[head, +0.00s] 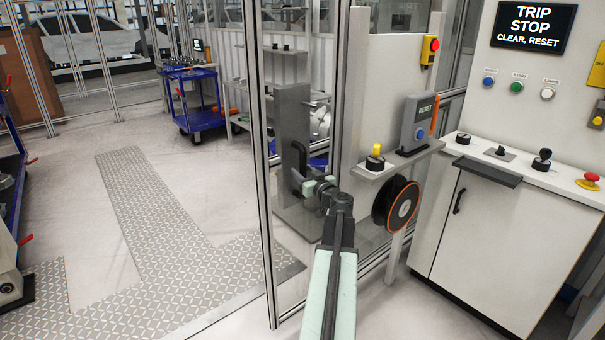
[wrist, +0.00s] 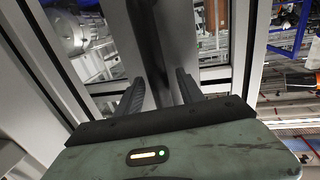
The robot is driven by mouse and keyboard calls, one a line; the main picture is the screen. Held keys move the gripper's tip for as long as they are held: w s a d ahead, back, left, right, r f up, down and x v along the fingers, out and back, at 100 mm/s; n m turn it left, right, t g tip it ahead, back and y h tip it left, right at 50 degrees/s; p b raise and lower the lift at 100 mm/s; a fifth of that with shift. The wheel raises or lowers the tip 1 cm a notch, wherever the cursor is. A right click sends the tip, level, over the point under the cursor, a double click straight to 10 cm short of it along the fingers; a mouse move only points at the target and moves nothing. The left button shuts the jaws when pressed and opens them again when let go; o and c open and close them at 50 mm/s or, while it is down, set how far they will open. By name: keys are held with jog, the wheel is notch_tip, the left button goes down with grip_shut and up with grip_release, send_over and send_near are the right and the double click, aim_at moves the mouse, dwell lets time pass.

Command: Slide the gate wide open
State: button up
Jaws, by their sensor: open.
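The gate (head: 267,200) is a clear panel in an aluminium frame. Its left upright stands left of my arm, with open floor to the left of it. A dark upright handle (head: 300,158) shows just beyond my gripper (head: 318,190) in the head view. In the wrist view my gripper (wrist: 160,92) has its two dark fingers apart. A dark grey bar (wrist: 173,45) shows between and beyond them; I cannot tell whether the fingers touch it. My arm partly hides the panel's lower part.
A cabinet (head: 480,230) with buttons and a red knob stands at right, under a screen (head: 533,24) reading "TRIP STOP CLEAR, RESET". A reset box (head: 416,122) and cable reel (head: 400,203) are right of my gripper. A blue cart (head: 197,115) stands behind; metal plate flooring (head: 165,240) is clear.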

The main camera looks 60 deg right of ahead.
jog(key=shift+c, duration=0.4)
grip_shut()
dwell(0.9)
